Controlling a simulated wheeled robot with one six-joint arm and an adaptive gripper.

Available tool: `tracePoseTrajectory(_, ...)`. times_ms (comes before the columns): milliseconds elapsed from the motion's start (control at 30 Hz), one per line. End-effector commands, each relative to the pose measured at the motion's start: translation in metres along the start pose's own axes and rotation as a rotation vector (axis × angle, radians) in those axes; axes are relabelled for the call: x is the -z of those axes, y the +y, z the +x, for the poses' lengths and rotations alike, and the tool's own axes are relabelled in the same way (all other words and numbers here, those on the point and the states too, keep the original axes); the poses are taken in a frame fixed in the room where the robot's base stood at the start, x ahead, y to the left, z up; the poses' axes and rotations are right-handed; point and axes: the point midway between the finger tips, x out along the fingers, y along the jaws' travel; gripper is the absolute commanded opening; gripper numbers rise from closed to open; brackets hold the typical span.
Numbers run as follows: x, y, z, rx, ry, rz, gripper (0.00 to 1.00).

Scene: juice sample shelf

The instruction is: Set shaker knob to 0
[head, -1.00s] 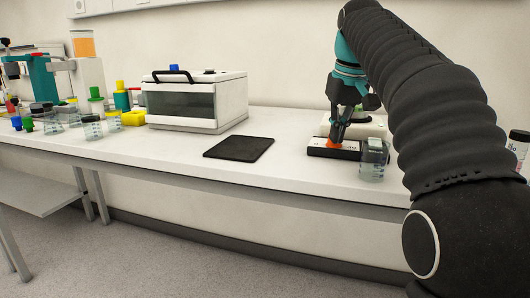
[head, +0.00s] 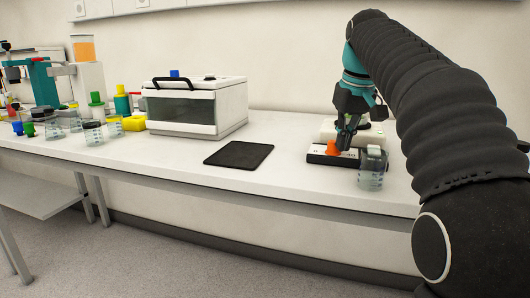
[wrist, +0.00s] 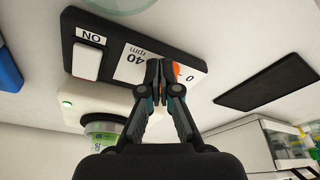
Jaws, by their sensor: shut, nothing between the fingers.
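The shaker's black control panel (head: 316,158) sits on the bench at the front of a pale shaker body. Its orange knob (head: 333,147) shows beside my fingertips. In the wrist view the panel (wrist: 76,25) is upside down, with a white switch (wrist: 87,61) marked ON, a display (wrist: 136,66) reading 40 rpm, and a 0 mark (wrist: 190,78). The knob (wrist: 177,71) is mostly hidden behind my fingers there. My gripper (wrist: 163,70) is shut and empty, close against the knob; I cannot tell if it touches. In the head view my gripper (head: 345,148) points down at the knob's right.
A black mat (head: 238,155) lies to the left. A white lidded box (head: 196,106) and several small containers stand farther left. The bench front between mat and panel is clear.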

Motion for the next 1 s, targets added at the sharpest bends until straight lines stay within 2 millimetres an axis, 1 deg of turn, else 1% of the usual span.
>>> tracePoseTrajectory(300, 0.0019, 0.0058, 0.0005, 0.0, 0.0, 0.0, 0.0)
tracePoseTrajectory(667, 0.0024, 0.0057, 0.0003, 0.0, 0.002, 0.0, 0.0)
tracePoseTrajectory(1000, -0.0048, 0.0087, -0.0016, 0.0, 0.001, 0.001, 0.0)
